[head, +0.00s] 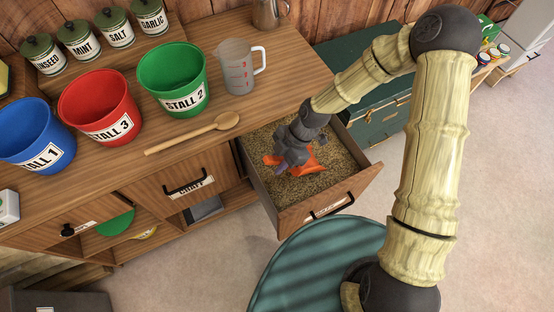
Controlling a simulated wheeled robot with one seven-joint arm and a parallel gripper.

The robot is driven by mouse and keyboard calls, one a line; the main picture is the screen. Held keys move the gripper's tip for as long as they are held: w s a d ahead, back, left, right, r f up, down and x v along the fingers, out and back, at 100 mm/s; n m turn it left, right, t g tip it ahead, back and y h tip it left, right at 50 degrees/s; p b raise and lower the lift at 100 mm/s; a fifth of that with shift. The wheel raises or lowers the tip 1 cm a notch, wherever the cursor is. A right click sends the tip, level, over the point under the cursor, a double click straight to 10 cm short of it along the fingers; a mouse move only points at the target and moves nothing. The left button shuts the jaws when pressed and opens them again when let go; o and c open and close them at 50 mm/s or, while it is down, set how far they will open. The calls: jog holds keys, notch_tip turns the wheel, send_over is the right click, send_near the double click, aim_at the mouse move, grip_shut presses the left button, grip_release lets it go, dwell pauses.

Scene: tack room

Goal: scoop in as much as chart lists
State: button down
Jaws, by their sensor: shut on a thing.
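An open drawer (296,220) at the middle right is filled with brownish loose feed (335,180); I cannot read its front label. My gripper (287,157) reaches down into this drawer and is shut on an orange scoop (312,163), which is at the feed surface. The gripper hides part of the scoop, and I cannot tell how much feed it holds. On the counter stand a blue STALL 1 bucket (30,135), a red STALL 3 bucket (97,100) and a green STALL 2 bucket (170,80). No chart is visible in this view.
A wooden spoon (195,133) and a clear measuring jug (238,68) are on the counter near the drawer. Several green lidded canisters (80,40) stand at the back. A closed drawer (183,187) is left of the open one. A dark green trunk (375,115) stands right.

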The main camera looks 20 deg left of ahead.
notch_tip(320, 180, down, 10)
jog(key=b, duration=0.7)
jog(key=shift+w+d+r+t+h, duration=0.35)
jog(key=shift+w+d+t, duration=0.1)
jog(key=shift+w+d, duration=0.3)
jog(key=shift+w+d+r+t+h, duration=0.2)
jog(key=shift+w+d+t+h, duration=0.2)
jog(key=shift+w+d, duration=0.35)
jog(key=shift+w+d+r+t+h, duration=0.35)
jog(key=shift+w+d+t, duration=0.15)
jog(key=shift+w, duration=0.4)
notch_tip(320, 180, up, 2)
jog(key=shift+s+r+p, duration=0.1)
jog(key=shift+p, duration=0.65)
jog(key=shift+t+h, duration=0.9)
jog(key=shift+t, duration=0.05)
jog(key=shift+s+a+r+p, duration=0.3)
jog(key=shift+r+p, duration=0.75)
jog(key=shift+r, duration=0.9)
jog(key=shift+s+a+r+p, duration=0.3)
jog(key=shift+r+p, duration=0.75)
jog(key=shift+r, duration=0.95)
jog(key=shift+s+a+r+p, duration=0.3)
jog(key=shift+r+p, duration=0.75)
jog(key=shift+r, duration=0.9)
